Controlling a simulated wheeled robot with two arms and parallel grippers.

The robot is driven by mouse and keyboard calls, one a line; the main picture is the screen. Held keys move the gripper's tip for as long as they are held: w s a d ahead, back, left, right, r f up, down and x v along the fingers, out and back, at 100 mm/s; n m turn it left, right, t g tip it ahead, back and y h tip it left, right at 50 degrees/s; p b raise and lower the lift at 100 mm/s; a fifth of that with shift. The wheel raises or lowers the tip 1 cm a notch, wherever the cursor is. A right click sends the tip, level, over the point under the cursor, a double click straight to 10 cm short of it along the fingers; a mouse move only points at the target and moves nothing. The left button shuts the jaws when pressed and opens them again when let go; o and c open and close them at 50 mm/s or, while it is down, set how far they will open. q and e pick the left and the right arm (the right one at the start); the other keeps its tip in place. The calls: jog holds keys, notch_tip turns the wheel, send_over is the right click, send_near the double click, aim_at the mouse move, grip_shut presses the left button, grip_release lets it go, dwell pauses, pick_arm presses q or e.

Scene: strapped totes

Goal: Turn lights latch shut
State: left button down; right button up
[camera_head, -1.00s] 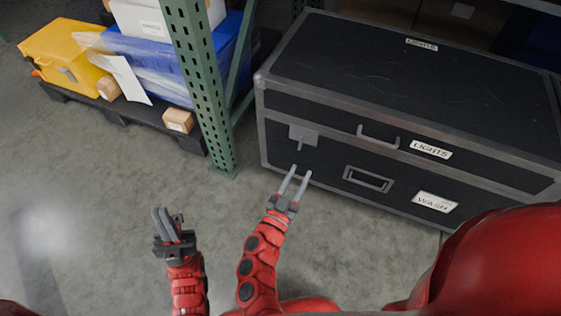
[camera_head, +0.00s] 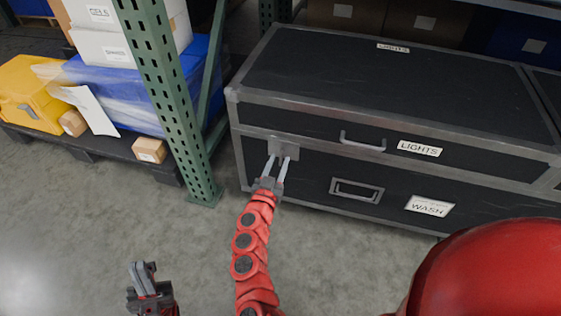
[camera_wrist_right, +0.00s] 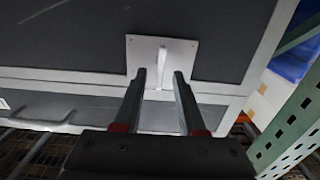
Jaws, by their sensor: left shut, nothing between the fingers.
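The black road case labelled LIGHTS (camera_head: 345,112) has grey metal edging. Its latch (camera_head: 287,147) is a grey plate with a narrow tongue at the front left. In the right wrist view the latch plate (camera_wrist_right: 181,50) shows with the tongue (camera_wrist_right: 163,63) standing between my fingertips, with a gap on each side. My right gripper (camera_head: 279,158) is open, its fingertips at the latch; the fingers partly hide the tongue in the head view. It also fills the lower right wrist view (camera_wrist_right: 159,77). My left gripper (camera_head: 142,268) is shut and empty, low over the floor at left.
A green rack post (camera_head: 165,90) stands just left of the case. A pallet (camera_head: 100,147) with a yellow case (camera_head: 30,100), a blue tote (camera_head: 135,90) and small boxes is further left. The case front has a handle (camera_head: 362,143) and a WASH label (camera_head: 430,206). Floor is clear in front.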

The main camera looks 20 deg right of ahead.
jog(key=shift+b+x, duration=0.35)
jog(key=shift+x, duration=1.1)
grip_shut()
jog(key=shift+s, duration=0.1)
